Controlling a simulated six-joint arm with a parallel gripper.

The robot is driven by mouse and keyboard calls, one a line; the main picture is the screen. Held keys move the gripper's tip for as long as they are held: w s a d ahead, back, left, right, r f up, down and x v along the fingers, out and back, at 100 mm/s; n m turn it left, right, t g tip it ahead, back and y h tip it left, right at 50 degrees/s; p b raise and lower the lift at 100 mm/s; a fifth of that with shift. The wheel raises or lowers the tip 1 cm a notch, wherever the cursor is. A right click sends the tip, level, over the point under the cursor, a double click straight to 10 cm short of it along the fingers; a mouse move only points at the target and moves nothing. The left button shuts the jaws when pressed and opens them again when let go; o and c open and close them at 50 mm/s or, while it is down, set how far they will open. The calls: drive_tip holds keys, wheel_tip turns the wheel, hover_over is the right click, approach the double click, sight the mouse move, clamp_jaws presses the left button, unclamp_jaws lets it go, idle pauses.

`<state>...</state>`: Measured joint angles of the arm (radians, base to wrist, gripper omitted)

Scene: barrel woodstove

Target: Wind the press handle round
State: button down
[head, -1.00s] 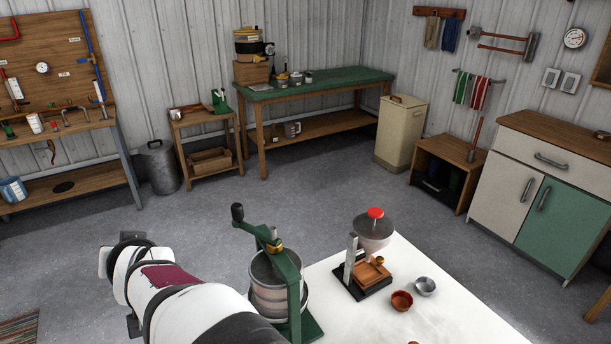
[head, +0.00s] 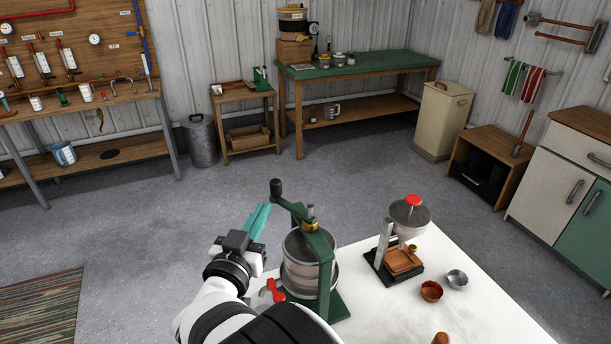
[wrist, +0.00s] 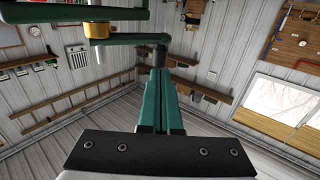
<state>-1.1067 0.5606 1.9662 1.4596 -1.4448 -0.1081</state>
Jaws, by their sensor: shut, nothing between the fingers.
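The press (head: 318,262) is a green frame around a pale metal basket on the white table. Its crank arm (head: 294,208) reaches up and left from a brass collar (head: 310,224) to a dark upright handle (head: 277,188). In the wrist view the brass collar (wrist: 96,30) and crank arm (wrist: 125,39) show at the top. My gripper (head: 264,207) has teal fingers, shut and empty, just left of and below the handle in the head view. In the wrist view the fingertips (wrist: 160,70) lie close to the crank's outer end; contact cannot be told.
A stand with a red-topped hopper (head: 407,215) stands right of the press. A brown bowl (head: 431,291) and a grey bowl (head: 456,279) are near it. A red-handled part (head: 273,291) is by the press's front left.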

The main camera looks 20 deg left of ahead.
sight(278, 190)
drive_tip(key=shift+w+a, duration=0.2)
drive_tip(key=shift+w, duration=0.95)
drive_tip(key=shift+w+a, duration=0.2)
drive_tip(key=shift+w, duration=0.95)
drive_tip(key=w+m+h, duration=0.1)
drive_tip(key=h, duration=0.1)
drive_tip(key=w+m+h, duration=0.1)
drive_tip(key=m+h, duration=0.1)
drive_tip(key=h, duration=0.1)
drive_tip(key=shift+w+a+f, duration=0.1)
drive_tip(key=shift+w, duration=0.05)
drive_tip(key=shift+w+d, duration=0.3)
drive_tip(key=shift+w, duration=0.65)
drive_tip(key=w+d, duration=0.2)
drive_tip(key=w, duration=0.1)
drive_tip(key=shift+w, duration=0.15)
drive_tip(key=shift+w+d, duration=0.5)
drive_tip(key=shift+d, duration=0.4)
drive_tip(key=shift+w+d, duration=0.5)
drive_tip(key=shift+d, duration=0.4)
drive_tip(key=shift+d, duration=0.1)
